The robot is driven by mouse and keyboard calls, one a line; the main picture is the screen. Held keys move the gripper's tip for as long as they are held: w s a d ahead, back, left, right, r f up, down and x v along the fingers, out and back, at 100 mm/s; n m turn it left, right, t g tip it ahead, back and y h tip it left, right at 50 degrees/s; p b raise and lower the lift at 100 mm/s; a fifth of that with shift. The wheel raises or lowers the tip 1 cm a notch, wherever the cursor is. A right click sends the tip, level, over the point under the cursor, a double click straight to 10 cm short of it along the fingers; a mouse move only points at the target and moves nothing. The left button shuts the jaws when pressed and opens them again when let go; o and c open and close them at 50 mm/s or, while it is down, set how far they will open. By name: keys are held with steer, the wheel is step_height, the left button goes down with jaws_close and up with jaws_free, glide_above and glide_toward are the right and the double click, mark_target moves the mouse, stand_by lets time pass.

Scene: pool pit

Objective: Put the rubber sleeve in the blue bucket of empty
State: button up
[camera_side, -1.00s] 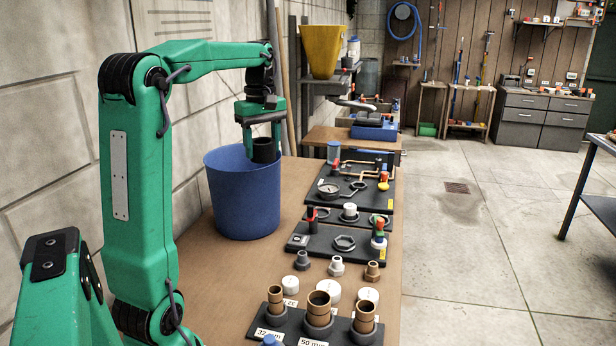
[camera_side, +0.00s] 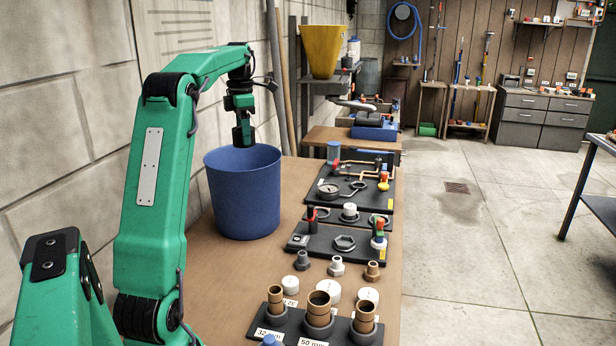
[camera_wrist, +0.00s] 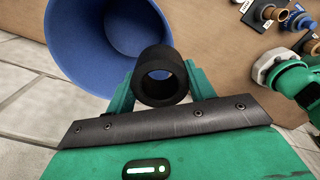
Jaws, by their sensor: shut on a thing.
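The blue bucket (camera_side: 243,195) stands upright on the brown bench, left of the boards in the side view. My gripper (camera_side: 242,138) is above the bucket's far rim in that view, seen edge-on. In the wrist view my gripper (camera_wrist: 160,88) is shut on the black rubber sleeve (camera_wrist: 161,94), a short thick ring. The sleeve's open end faces the wrist camera. The bucket (camera_wrist: 75,25) fills the upper left of the wrist view, behind the sleeve. The bucket's floor is hidden in the side view.
Black boards with pipe fittings and a gauge (camera_side: 330,190) lie right of the bucket. Several brown pipe sockets (camera_side: 319,309) stand on a front rack. A yellow hopper (camera_side: 322,48) sits on a shelf behind. The block wall (camera_side: 60,130) is close on the left.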

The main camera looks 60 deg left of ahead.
mark_target(246, 191)
steer(key=s+a+f+n, duration=0.1)
steer(key=a+n, duration=0.5)
step_height(246, 191, down, 11)
steer(key=shift+s+d, duration=0.2)
steer(key=shift+d, duration=0.05)
stand_by(0.3)
steer(key=shift+f, duration=0.15)
step_height(246, 191, down, 18)
steer(key=shift+r, duration=0.1)
stand_by(0.9)
steer(key=o, duration=1.2)
steer(key=shift+f, duration=0.2)
steer(key=shift+c, duration=0.2)
steer(key=shift+r, duration=0.1)
step_height(246, 191, up, 12)
steer(key=shift+r, duration=0.1)
